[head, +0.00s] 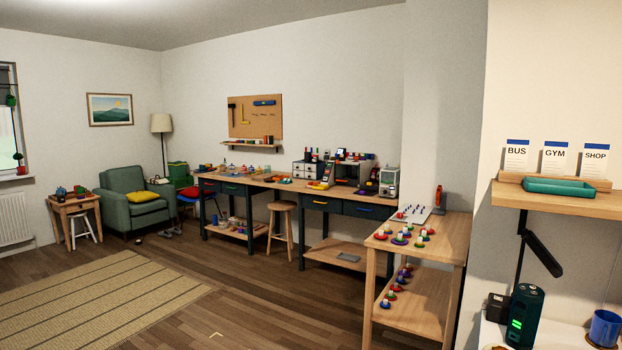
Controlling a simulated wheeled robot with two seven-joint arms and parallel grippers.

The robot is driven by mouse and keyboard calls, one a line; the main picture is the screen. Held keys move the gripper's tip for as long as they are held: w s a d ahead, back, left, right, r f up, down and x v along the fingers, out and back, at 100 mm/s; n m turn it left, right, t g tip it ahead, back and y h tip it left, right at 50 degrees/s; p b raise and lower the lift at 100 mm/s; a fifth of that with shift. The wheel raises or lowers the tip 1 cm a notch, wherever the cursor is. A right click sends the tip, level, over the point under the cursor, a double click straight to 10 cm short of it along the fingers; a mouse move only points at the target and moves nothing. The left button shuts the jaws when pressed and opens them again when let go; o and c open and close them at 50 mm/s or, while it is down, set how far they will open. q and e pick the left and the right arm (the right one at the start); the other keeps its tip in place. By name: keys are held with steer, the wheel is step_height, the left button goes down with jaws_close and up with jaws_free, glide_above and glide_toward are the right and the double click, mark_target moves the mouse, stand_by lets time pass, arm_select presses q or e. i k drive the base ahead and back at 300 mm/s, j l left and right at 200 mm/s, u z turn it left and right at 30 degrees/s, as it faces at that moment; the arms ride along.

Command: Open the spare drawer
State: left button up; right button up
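A long workbench (258,182) runs along the back wall, with dark drawers under its top. At its left part are two small drawer fronts, one (209,186) beside the other (232,189). At its right part are two more, a left drawer (320,204) with a yellowish handle and a right drawer (366,211) with a bluish handle. All of them look shut. No label is readable, so I cannot tell which is the spare drawer. Neither of my grippers is in view.
A stool (282,209) stands before the bench. A wooden table (456,229) with several small coloured pieces stands nearer, at the right. The wooden floor (265,300) and striped rug (95,300) are mostly clear.

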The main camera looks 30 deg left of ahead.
mark_target(314, 174)
steer(key=j, duration=0.3)
steer(key=i+j+u, duration=0.1)
steer(key=j, duration=0.2)
steer(key=i+j+u, duration=0.4)
steer(key=i+j, duration=0.15)
steer(key=j, duration=0.2)
steer(key=i+j+u, duration=0.4)
steer(key=i+j, duration=0.35)
steer(key=i, duration=0.55)
steer(key=i+j, duration=0.1)
steer(key=i, duration=0.55)
steer(key=i+z, duration=0.4)
steer(key=i, duration=2)
